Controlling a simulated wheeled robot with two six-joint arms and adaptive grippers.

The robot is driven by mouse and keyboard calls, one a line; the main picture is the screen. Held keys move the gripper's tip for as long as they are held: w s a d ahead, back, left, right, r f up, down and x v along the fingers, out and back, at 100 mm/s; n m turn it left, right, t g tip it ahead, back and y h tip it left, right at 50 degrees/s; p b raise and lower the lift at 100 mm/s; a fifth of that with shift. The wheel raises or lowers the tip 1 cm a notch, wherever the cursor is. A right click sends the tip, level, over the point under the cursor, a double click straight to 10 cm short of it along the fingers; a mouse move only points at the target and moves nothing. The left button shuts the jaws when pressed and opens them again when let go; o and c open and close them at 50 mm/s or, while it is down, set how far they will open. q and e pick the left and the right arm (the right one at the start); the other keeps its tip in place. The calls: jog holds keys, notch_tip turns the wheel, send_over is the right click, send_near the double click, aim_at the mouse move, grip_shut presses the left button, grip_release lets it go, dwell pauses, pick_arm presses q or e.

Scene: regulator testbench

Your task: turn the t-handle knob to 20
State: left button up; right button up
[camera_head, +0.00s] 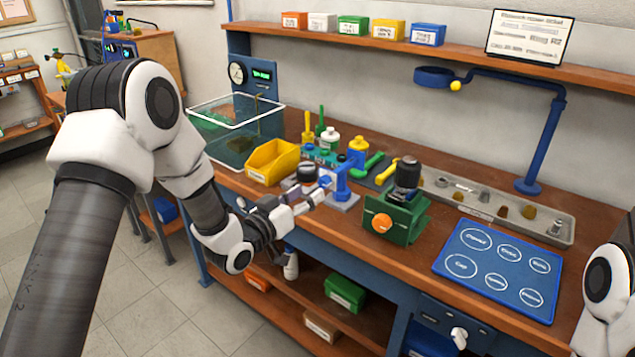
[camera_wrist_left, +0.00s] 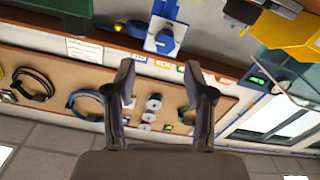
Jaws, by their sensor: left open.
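A blue fixture (camera_head: 342,180) stands upright on a small grey base plate near the front edge of the workbench. A small blue part (camera_head: 325,182) sticks out on its left; it looks like the T-handle knob, but its scale is too small to read. The fixture also shows in the left wrist view (camera_wrist_left: 165,40), at the top centre, beyond the fingertips. My left gripper (camera_head: 310,198) is just left of and in front of the fixture. In the left wrist view my left gripper (camera_wrist_left: 164,78) is open, with nothing between its fingers. My right gripper is outside the views.
A yellow bin (camera_head: 272,162) stands left of the fixture, and a green vise (camera_head: 395,220) stands to its right. A blue mat (camera_head: 497,268) and a metal tray (camera_head: 470,195) lie further right. A glass tank (camera_head: 235,125) stands at the bench's left end.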

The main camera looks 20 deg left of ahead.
aim_at(322, 184)
pick_arm(q)
jog(key=x, duration=0.5)
jog(key=shift+w+a+f+p, duration=0.3)
jog(key=shift+a+p, duration=0.05)
jog(key=shift+w+d+r, duration=0.1)
jog(key=shift+d, duration=0.15)
jog(key=shift+w+a, duration=0.1)
grip_shut()
